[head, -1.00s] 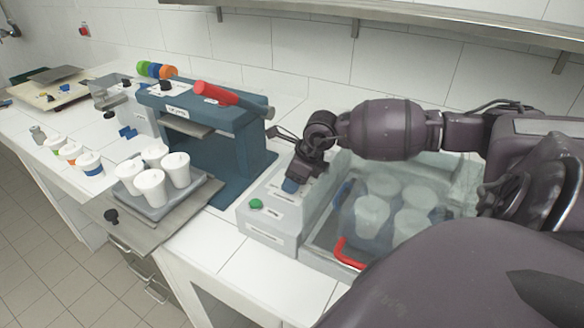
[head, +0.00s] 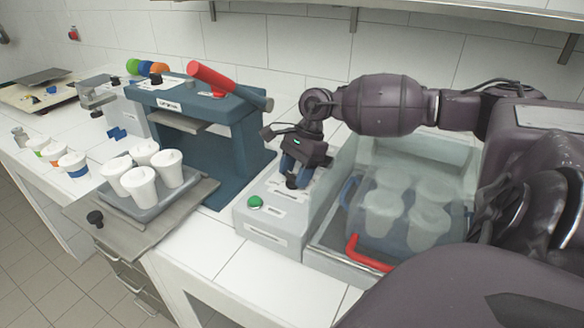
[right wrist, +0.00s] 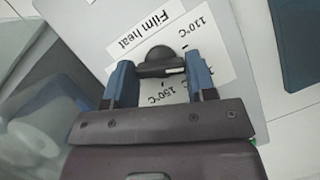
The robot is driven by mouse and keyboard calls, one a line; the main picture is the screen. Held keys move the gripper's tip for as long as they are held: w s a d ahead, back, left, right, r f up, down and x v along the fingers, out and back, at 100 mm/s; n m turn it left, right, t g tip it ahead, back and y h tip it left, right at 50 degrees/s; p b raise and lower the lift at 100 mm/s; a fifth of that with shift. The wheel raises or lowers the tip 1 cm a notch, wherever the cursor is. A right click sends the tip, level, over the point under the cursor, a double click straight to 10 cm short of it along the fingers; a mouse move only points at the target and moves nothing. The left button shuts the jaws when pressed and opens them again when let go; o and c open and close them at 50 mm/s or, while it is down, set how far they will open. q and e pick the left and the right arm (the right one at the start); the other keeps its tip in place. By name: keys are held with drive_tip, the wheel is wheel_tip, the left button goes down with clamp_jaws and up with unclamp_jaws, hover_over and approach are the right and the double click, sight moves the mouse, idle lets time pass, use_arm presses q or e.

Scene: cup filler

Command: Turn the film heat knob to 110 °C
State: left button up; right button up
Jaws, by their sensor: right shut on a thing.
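The film heat knob (right wrist: 160,60) is black with a bar-shaped grip and a white mark near the bar's right end. It sits on a white label (right wrist: 205,45) printed "Film heat", "110°C" and "150°C". The white mark points right in the right wrist view, between the two printed temperatures. My right gripper (head: 297,172) is over the knob on the grey machine's top panel. Its blue fingers lie on either side of the knob in the right wrist view (right wrist: 160,73), shut on it. The fingers and palm hide part of the scale. My left gripper is not in view.
The grey machine (head: 265,233) has a green button (head: 255,202) and a clear lid with a red handle (head: 365,257) over several white cups. A blue press (head: 225,150) with a red lever (head: 215,80) stands to the left. Several cups stand on a tray (head: 150,208).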

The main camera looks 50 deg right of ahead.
drive_tip(key=n, duration=0.1)
drive_tip(key=n+b, duration=0.1)
drive_tip(key=shift+w+f+n+g, duration=0.1)
drive_tip(key=shift+f+n+g, duration=0.1)
drive_tip(key=shift+n+g, duration=0.15)
drive_tip(key=shift+r+n+g+b, duration=0.15)
drive_tip(key=shift+n+g+b, duration=0.3)
drive_tip(key=shift+n+b, duration=0.4)
drive_tip(key=o, duration=0.9)
drive_tip(key=shift+o, duration=0.2)
drive_tip(key=shift+r, duration=0.1)
drive_tip(key=v, duration=1)
drive_tip(key=shift+r+p, duration=0.3)
drive_tip(key=shift+r, duration=0.05)
drive_tip(key=shift+w, duration=0.15)
